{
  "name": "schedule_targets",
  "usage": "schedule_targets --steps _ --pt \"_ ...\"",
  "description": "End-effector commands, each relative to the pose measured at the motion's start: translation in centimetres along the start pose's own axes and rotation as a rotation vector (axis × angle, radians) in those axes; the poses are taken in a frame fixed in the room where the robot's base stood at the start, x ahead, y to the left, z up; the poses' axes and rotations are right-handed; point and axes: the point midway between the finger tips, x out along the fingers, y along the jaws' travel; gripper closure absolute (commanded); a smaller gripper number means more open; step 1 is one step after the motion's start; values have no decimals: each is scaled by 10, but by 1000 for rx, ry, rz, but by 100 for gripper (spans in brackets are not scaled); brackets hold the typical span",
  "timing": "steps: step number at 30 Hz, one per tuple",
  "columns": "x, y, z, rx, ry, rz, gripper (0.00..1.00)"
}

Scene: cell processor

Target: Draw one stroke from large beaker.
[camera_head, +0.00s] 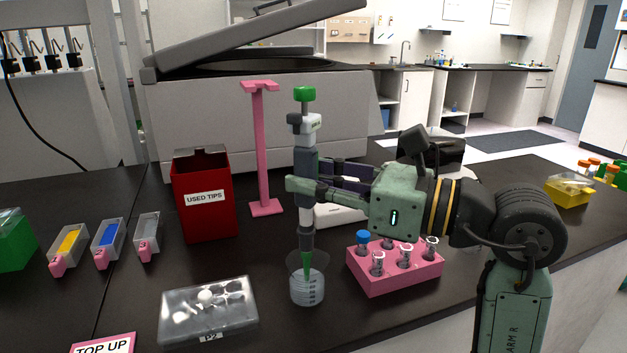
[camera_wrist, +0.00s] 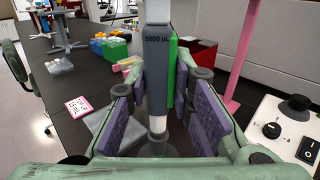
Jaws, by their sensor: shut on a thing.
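My gripper (camera_head: 322,187) is shut on the pipette (camera_head: 307,160), a grey and white body with a green plunger top, held upright. The pipette also shows between the finger pads in the wrist view (camera_wrist: 156,75), marked 5000 µL. A green tip (camera_head: 308,265) is on its lower end. The large beaker (camera_head: 306,288) stands on the bench below, clear with graduation marks. The tip reaches down inside the beaker's outline; whether it touches liquid I cannot tell.
A pink rack (camera_head: 385,280) with several tubes stands right of the beaker. A clear P2 box (camera_head: 207,310) lies to its left. A red used-tips bin (camera_head: 208,215) and a pink stand (camera_head: 262,150) are behind. A large grey machine (camera_head: 240,105) closes off the back.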

Motion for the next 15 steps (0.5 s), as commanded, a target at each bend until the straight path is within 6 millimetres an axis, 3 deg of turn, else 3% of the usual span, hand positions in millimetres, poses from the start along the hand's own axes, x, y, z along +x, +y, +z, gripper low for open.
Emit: schedule_targets --steps 3,9,15 --pt "0 0 38 -2 0 -1 88" --pt "0 0 88 -3 1 -2 88" --pt "0 0 113 0 0 -1 88"
